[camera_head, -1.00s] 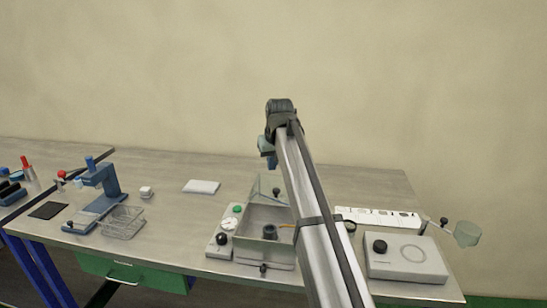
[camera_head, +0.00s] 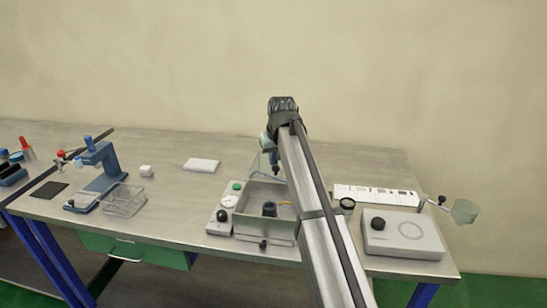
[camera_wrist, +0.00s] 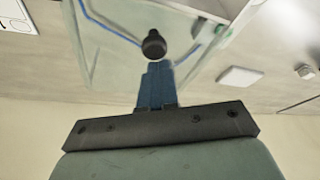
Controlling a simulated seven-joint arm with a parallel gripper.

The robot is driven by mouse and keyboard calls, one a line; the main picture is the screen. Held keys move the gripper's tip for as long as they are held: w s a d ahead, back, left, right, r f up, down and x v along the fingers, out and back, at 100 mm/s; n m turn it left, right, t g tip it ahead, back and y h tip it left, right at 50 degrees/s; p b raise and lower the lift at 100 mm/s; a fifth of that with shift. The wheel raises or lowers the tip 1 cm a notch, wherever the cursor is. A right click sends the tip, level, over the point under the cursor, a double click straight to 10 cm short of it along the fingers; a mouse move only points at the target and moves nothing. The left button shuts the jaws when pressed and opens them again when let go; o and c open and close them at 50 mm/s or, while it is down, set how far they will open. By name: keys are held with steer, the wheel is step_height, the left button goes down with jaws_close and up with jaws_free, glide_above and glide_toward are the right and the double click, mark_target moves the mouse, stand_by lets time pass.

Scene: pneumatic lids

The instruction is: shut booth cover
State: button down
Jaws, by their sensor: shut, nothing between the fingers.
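The booth is an open-topped grey box (camera_head: 244,227) on the bench, with a dark cup (camera_head: 269,209) inside. Its clear cover (camera_head: 256,167) stands raised at the back, partly hidden by my arm. The cover's black knob (camera_head: 275,169) shows beside my arm. In the wrist view the clear cover (camera_wrist: 105,55) fills the upper middle, and the knob (camera_wrist: 154,44) is just beyond my fingertips. My gripper (camera_wrist: 157,68) is shut and empty, close to the knob; I cannot tell whether they touch. In the head view my gripper (camera_head: 265,142) is above and behind the cover, mostly hidden.
A panel with a green button (camera_head: 237,186) adjoins the booth's left side. A grey box with a black knob (camera_head: 403,235) and a white strip (camera_head: 376,195) are at right. A wire basket (camera_head: 122,202) and blue press (camera_head: 108,165) stand left.

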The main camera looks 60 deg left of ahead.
steer(key=shift+s, duration=0.1)
steer(key=s+d, duration=1.2)
steer(key=shift+s+d, duration=0.2)
steer(key=shift+d, duration=0.1)
steer(key=shift+f, duration=0.1)
steer(key=w+a+r, duration=0.2)
steer(key=a, duration=0.2)
steer(key=v, duration=0.9)
steer(key=shift+s, duration=0.3)
